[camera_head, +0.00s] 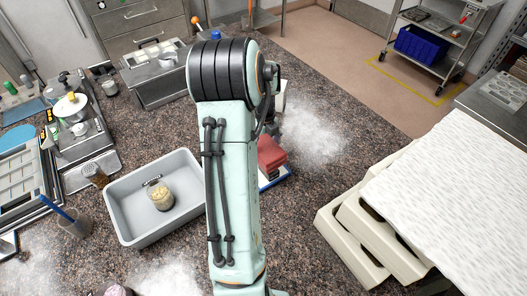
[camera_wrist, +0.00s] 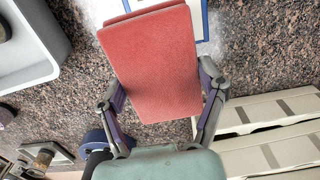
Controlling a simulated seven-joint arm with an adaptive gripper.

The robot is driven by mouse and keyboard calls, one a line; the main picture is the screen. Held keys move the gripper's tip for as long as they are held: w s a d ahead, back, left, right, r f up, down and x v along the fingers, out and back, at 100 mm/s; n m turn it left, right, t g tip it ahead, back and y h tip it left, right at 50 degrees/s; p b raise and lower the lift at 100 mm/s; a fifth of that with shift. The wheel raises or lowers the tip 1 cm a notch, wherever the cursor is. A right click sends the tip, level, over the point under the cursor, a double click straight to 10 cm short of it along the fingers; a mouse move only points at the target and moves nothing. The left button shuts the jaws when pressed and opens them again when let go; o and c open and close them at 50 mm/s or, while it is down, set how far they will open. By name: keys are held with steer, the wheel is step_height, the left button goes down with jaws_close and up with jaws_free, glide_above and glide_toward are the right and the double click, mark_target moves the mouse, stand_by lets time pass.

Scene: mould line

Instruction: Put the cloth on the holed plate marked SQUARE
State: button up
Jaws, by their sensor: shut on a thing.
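A red folded cloth (camera_wrist: 152,55) fills the middle of the wrist view. My gripper (camera_wrist: 163,88) is shut on it, with one finger at each side edge. In the head view the cloth (camera_head: 270,153) shows just right of my arm, over a white sheet with a blue edge (camera_head: 275,181). I cannot tell whether the cloth still touches this sheet. My arm hides the gripper's fingers in the head view. I cannot make out a holed plate or the word SQUARE in either view.
A grey bin (camera_head: 189,217) with a jar (camera_head: 161,197) inside stands left of my arm. Frames and fixtures (camera_head: 85,137) crowd the far left, near a cup (camera_head: 72,222) with a blue stick. Cream trays (camera_head: 340,236) lie at the right. The speckled counter (camera_head: 350,130) right of my arm has free room.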

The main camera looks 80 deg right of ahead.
mark_target(265, 147)
steer(key=d+f, duration=0.2)
steer(key=f, duration=0.1)
steer(key=shift+w+d+f, duration=0.1)
steer(key=shift+w+d, duration=0.05)
steer(key=shift+d, duration=0.2)
steer(key=shift+d+f, duration=0.15)
steer(key=shift+f, duration=0.8)
steer(key=shift+d+f, duration=0.1)
steer(key=shift+f, duration=0.8)
steer(key=shift+f, duration=0.15)
steer(key=o, duration=1.1)
steer(key=shift+o, duration=0.2)
